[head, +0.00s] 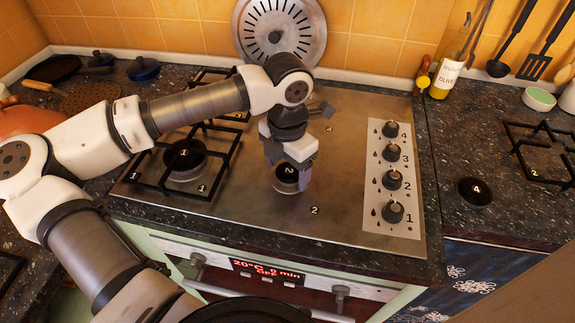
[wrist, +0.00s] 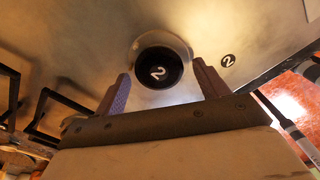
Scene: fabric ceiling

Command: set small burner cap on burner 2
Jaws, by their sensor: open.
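The small black burner cap (head: 286,174), marked with a white 2, sits over the silver base of burner 2 (head: 285,187) at the front middle of the hob. The printed 2 label is on the steel beside it. In the wrist view the cap (wrist: 160,70) looks roughly centred within a pale round rim. My gripper (head: 290,163) is pointed down at the cap, and its open fingers show on either side of it in the wrist view. I cannot tell whether either finger touches the cap. Part of the cap is hidden by my gripper in the head view.
The knob panel (head: 391,226) is at the right. Another black cap marked 4 (head: 475,191) lies on the right counter. A round metal disc (head: 281,30) leans at the back.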

